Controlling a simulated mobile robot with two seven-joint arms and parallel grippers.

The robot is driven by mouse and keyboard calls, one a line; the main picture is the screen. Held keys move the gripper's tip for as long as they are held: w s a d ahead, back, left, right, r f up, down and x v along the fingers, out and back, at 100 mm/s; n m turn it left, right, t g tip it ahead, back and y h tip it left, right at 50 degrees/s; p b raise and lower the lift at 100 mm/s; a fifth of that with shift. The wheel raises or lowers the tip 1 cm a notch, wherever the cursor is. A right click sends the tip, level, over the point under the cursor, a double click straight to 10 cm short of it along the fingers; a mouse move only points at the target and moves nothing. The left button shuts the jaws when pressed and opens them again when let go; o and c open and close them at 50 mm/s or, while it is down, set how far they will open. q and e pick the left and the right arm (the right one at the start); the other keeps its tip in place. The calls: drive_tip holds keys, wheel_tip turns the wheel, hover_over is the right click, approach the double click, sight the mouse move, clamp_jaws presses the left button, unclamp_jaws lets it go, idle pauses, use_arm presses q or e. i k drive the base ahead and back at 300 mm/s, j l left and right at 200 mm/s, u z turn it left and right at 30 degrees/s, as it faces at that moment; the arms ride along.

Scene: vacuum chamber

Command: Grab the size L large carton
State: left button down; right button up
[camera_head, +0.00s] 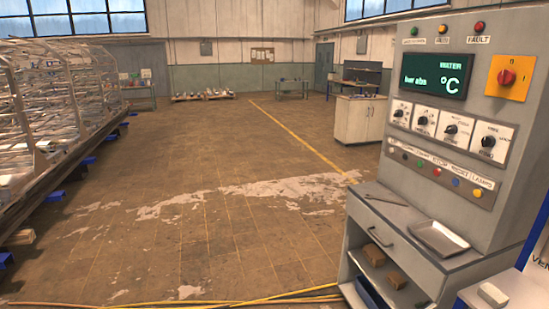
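No carton marked L can be made out in the head view. Neither of my grippers is in view.
The grey control console (440,160) stands close on the right, with a metal tray (440,237) on its ledge. A long metal frame structure (50,110) lines the left. Yellow cables (240,300) cross the floor in front. The middle floor is open. A cabinet (358,119) stands farther back.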

sight(372, 253)
drive_tip(key=i+j+z, duration=0.2)
drive_tip(key=j+z, duration=0.15)
drive_tip(key=i+j+z, duration=0.1)
drive_tip(key=j+z, duration=1)
drive_tip(key=j, duration=0.2)
drive_tip(key=i, duration=0.05)
